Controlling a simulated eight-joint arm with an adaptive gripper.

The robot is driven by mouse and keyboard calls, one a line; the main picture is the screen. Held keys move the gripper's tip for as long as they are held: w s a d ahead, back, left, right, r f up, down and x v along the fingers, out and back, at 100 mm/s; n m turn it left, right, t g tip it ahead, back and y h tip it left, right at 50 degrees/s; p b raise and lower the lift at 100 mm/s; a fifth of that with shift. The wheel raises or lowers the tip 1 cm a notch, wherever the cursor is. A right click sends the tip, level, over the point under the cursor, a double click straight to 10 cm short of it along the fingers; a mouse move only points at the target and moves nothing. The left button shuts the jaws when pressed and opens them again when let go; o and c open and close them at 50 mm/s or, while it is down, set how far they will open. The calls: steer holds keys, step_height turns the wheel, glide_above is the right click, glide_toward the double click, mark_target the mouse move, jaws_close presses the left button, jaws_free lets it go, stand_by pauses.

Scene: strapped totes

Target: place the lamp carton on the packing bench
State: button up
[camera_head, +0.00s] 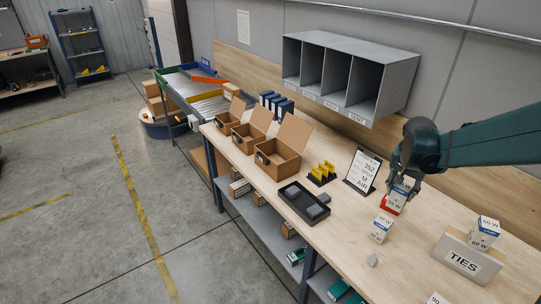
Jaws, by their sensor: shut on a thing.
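Something red shows at the carton's lower left; whether the carton touches the bench is hard to tell. A second white carton (381,229) marked with a wattage stands on the bench just in front of it.
A clipboard sign (362,171) stands left of my gripper. Further left are a yellow-piece holder (322,174), a black tray (304,204) and open cardboard boxes (278,157). A grey pigeonhole shelf (347,75) hangs above.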

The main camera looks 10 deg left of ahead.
steer(key=w+a+f+n+p, duration=0.2)
steer(key=w+a+n, duration=0.1)
steer(key=w+a, duration=1.7)
steer(key=shift+y, duration=0.4)
steer(key=f, duration=0.1)
steer(key=w+d+f, duration=0.1)
steer(key=f, duration=0.2)
steer(key=shift+w+d+f, duration=0.25)
steer(key=shift+w+d, duration=0.05)
steer(key=shift+w, duration=0.1)
steer(key=shift+f, duration=0.1)
step_height(320, 180, down, 6)
steer(key=shift+f, duration=0.15)
steer(key=shift+f+p, duration=0.35)
steer(key=shift+f, duration=1.45)
steer(key=shift+f, duration=0.2)
